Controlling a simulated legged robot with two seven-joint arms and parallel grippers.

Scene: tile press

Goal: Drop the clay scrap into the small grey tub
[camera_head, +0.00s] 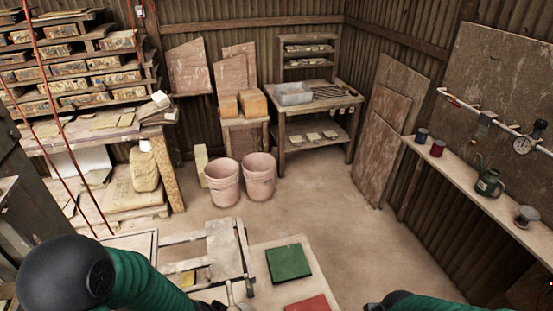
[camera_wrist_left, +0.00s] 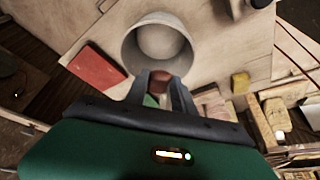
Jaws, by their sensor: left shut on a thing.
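In the left wrist view my left gripper (camera_wrist_left: 160,84) is shut on the clay scrap (camera_wrist_left: 160,75), a small reddish-brown lump held between the fingertips. Behind the scrap is the round grey tub (camera_wrist_left: 132,50), its open mouth facing the camera. The fingers and scrap overlap the tub's near rim in this view. I cannot tell how high the scrap is above it. My right gripper is in neither view.
A red slab (camera_wrist_left: 95,67) lies left of the tub. The head view shows a green slab (camera_head: 288,262) on the near table and a wooden frame (camera_head: 225,250) beside it. Yellowish blocks (camera_wrist_left: 240,82) lie to the right in the wrist view. Pink buckets (camera_head: 258,177) stand beyond.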

